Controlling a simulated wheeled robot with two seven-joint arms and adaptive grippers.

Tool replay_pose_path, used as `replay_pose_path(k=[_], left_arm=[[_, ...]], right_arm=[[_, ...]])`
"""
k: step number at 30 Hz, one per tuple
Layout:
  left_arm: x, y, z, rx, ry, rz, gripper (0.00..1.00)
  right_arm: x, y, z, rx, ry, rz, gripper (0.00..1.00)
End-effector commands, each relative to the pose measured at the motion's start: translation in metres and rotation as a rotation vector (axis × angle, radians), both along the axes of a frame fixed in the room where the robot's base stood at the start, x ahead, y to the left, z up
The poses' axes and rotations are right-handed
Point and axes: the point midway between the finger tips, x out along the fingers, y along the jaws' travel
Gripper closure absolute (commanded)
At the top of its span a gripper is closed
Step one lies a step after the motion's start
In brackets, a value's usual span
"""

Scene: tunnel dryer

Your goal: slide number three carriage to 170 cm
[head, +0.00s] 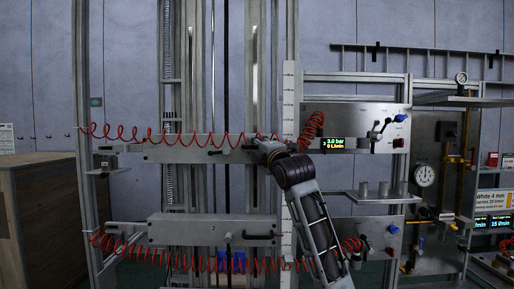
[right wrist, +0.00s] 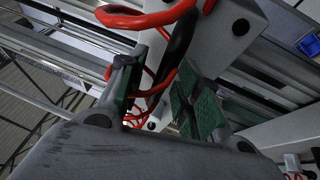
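Two grey carriages with red coiled hoses span the frame in the head view: an upper carriage (head: 185,150) and a lower carriage (head: 195,229). I can read no number on either. A white upright scale (head: 288,100) stands at their right ends; its marks are too small to read. My right gripper (head: 268,150) is at the upper carriage's right end, partly hidden by my arm. In the right wrist view its green-padded fingers (right wrist: 160,102) are apart, with a black handle (right wrist: 180,45) and red hose (right wrist: 163,75) between them. My left gripper is out of view.
A panel with a gauge display (head: 334,143) and a blue knob stands right of the scale. Below it a shelf (head: 375,198) holds metal cylinders. A dial panel (head: 425,176) is farther right. A wooden cabinet (head: 45,225) stands at left. The lower carriage has a black handle (head: 262,236).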

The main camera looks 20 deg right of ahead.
Motion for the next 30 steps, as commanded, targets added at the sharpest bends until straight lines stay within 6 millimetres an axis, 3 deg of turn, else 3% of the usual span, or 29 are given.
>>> replay_pose_path(k=[7, 15, 30], left_arm=[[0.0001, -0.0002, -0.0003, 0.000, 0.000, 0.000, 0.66], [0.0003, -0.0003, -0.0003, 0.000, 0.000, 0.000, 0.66], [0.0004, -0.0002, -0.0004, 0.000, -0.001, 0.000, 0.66]], right_arm=[[0.0001, 0.0000, -0.0003, 0.000, 0.000, 0.000, 0.66], [0.0000, 0.0000, -0.0004, 0.000, 0.000, 0.000, 1.00], [0.0001, 0.0004, 0.0068, -0.001, 0.000, 0.001, 1.00]])
